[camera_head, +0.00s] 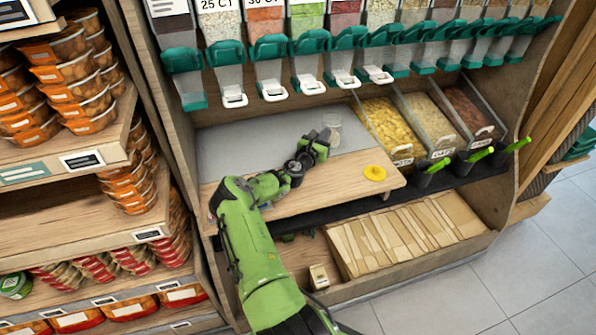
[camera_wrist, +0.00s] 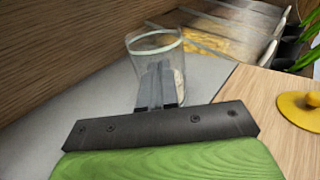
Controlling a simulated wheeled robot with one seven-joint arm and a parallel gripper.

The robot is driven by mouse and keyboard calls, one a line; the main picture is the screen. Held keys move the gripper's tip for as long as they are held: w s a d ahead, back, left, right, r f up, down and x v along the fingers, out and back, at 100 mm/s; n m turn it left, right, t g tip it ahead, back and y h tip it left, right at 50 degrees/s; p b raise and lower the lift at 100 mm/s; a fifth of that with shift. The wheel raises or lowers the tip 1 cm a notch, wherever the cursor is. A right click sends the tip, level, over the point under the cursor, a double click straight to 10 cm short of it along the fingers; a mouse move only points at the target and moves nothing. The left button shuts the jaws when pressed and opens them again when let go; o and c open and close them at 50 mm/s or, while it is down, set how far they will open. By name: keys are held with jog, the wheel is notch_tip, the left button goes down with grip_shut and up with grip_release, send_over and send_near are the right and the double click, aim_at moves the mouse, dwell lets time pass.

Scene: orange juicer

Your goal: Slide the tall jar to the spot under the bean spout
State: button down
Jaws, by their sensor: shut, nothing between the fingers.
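The tall jar (camera_head: 332,124) is clear glass and stands upright at the back of the shelf, just beyond my gripper (camera_head: 324,133). In the wrist view the jar (camera_wrist: 154,48) is open at the top, and something pale shows low inside it. My gripper (camera_wrist: 157,84) is shut and empty, its fingertips in front of the jar's near side; I cannot tell whether they touch it. Several spouts with green handles hang above the shelf, one of them a spout with a white tip (camera_head: 346,80) above and behind the jar. I cannot tell which is the bean spout.
A yellow lid (camera_head: 375,173) lies on the wooden board (camera_head: 350,186), right of my arm. Open bins of dry goods (camera_head: 390,122) stand right of the jar, with green-handled scoops (camera_head: 480,154) in front. The grey surface (camera_head: 235,140) left of the jar is clear.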

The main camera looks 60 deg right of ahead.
jog(key=shift+d+r, duration=0.1)
jog(key=shift+d, duration=0.05)
jog(key=shift+a+r, duration=0.2)
jog(key=a+p, duration=0.1)
jog(key=a, duration=0.4)
jog(key=a+p, duration=0.1)
jog(key=a, duration=0.4)
jog(key=a+p, duration=0.1)
jog(key=a, duration=0.4)
jog(key=shift+w+a+p, duration=0.3)
jog(key=shift+w+a, duration=0.05)
